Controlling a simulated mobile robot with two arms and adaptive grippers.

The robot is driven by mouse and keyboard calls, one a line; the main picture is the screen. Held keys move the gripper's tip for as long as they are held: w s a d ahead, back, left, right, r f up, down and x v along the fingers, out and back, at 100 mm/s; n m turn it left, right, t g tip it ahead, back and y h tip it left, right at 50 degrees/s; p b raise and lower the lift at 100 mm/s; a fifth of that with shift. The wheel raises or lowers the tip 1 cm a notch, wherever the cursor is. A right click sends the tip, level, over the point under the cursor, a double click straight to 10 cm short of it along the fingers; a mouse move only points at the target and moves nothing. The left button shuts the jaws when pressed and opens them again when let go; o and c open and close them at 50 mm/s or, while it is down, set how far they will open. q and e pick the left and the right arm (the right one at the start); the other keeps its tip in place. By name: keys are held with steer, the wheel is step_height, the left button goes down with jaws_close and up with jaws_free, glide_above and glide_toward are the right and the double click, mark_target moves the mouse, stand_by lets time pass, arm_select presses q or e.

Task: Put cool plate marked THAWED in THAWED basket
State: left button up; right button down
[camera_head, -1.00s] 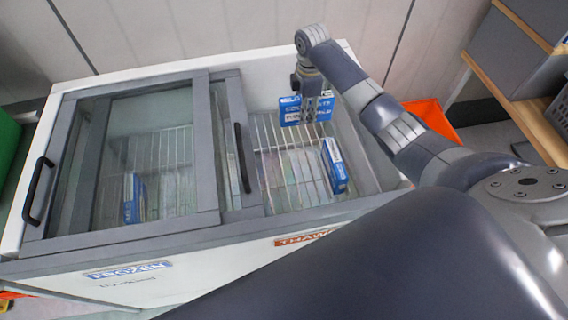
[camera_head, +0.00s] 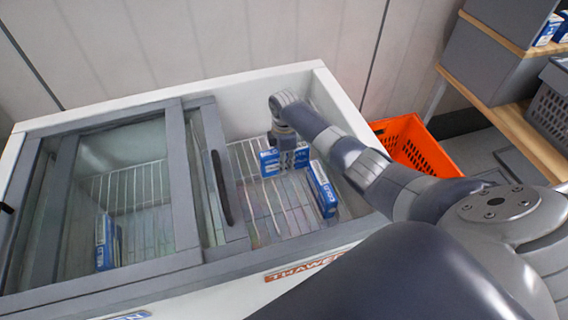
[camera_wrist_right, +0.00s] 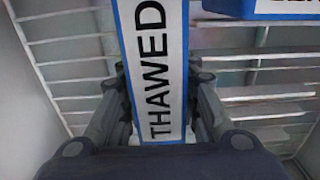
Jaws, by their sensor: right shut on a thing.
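My right gripper (camera_head: 287,146) is shut on a blue-and-white cool plate (camera_head: 270,164), inside the open right part of the chest freezer. In the right wrist view the held plate (camera_wrist_right: 154,62) stands between the fingers, its white edge reading THAWED. A second blue-and-white plate (camera_head: 322,190) stands on edge just right of the held one; part of a blue-and-white plate shows in the right wrist view (camera_wrist_right: 265,8). An orange-red sign (camera_head: 290,273) on the freezer front, partly covered by my arm, begins THAW. I cannot tell whether the held plate touches the wire rack. My left gripper is not in view.
The freezer's left part is under sliding glass lids (camera_head: 130,185), with a blue plate (camera_head: 106,242) below. A lid frame with a black handle (camera_head: 221,187) borders the opening. Shelving (camera_head: 500,112) is farther right.

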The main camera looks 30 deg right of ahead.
steer(key=shift+w+f, duration=0.1)
steer(key=shift+f, duration=0.55)
steer(key=shift+f, duration=0.1)
steer(key=c, duration=1.5)
jaws_free()
